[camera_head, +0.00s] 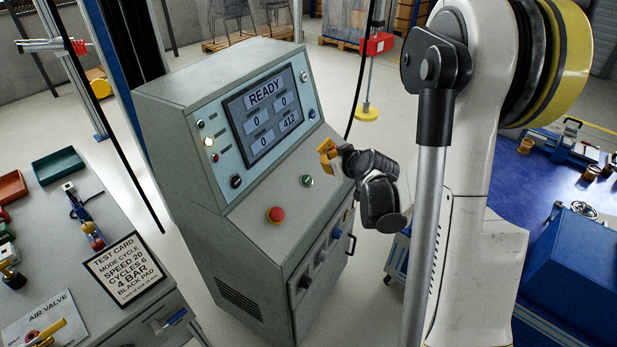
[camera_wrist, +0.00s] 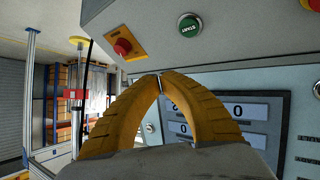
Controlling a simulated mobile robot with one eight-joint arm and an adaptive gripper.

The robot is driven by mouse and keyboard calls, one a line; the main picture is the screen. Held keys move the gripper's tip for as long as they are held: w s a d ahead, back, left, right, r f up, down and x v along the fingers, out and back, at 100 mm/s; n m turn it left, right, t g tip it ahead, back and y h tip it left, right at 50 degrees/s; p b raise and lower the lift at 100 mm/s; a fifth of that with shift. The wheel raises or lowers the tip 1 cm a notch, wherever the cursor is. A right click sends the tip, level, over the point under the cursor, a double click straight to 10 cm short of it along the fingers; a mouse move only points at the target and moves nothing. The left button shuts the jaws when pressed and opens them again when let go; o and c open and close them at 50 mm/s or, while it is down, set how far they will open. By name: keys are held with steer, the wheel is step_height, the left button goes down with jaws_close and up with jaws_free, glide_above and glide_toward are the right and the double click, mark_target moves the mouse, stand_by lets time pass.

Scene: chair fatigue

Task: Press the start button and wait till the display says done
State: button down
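The green start button (camera_head: 307,181) sits on the sloped panel of the grey console. In the wrist view it reads START (camera_wrist: 188,23) and lies beyond my fingertips, apart from them. The console display (camera_head: 266,112) says READY, with the values 0, 0, 0 and 412 below. Part of the display also shows in the wrist view (camera_wrist: 262,108), behind my fingers. My gripper (camera_head: 326,152) has yellow fingers and hovers above the panel, up and right of the green button. In the wrist view its fingertips (camera_wrist: 159,80) meet, with nothing visible between them.
A red mushroom button (camera_head: 276,215) sits left of and below the green button. Another red button on an orange plate (camera_wrist: 122,46) shows left of START in the wrist view. A bench with a test card (camera_head: 124,268) stands at left, a blue table (camera_head: 535,178) at right.

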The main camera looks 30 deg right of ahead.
mark_target(308, 172)
steer(key=shift+f, duration=0.1)
steer(key=w+f+b, duration=0.1)
steer(key=f, duration=0.1)
steer(key=w+a+f+b, duration=0.1)
steer(key=f+b, duration=0.1)
steer(key=w+a+f+b, duration=0.1)
steer(key=f, duration=0.1)
steer(key=shift+w+f+b, duration=0.1)
steer(key=shift+w+b, duration=0.05)
steer(key=shift+b, duration=0.2)
steer(key=shift+w+a+f+b, duration=0.25)
steer(key=shift+w+f+b, duration=0.15)
steer(key=shift+f+b, duration=0.15)
stand_by(0.9)
steer(key=shift+w+a+f+b, duration=0.15)
steer(key=shift+w+f+b, duration=0.05)
steer(key=shift+f+b, duration=0.15)
steer(key=shift+w+a+f+b, duration=0.1)
steer(key=shift+w+f+b, duration=0.05)
steer(key=shift+f+b, duration=0.2)
stand_by(0.6)
steer(key=shift+r, duration=0.15)
steer(key=shift+s+d+r+p, duration=0.25)
steer(key=shift+s+r+p, duration=0.15)
steer(key=shift+r, duration=0.2)
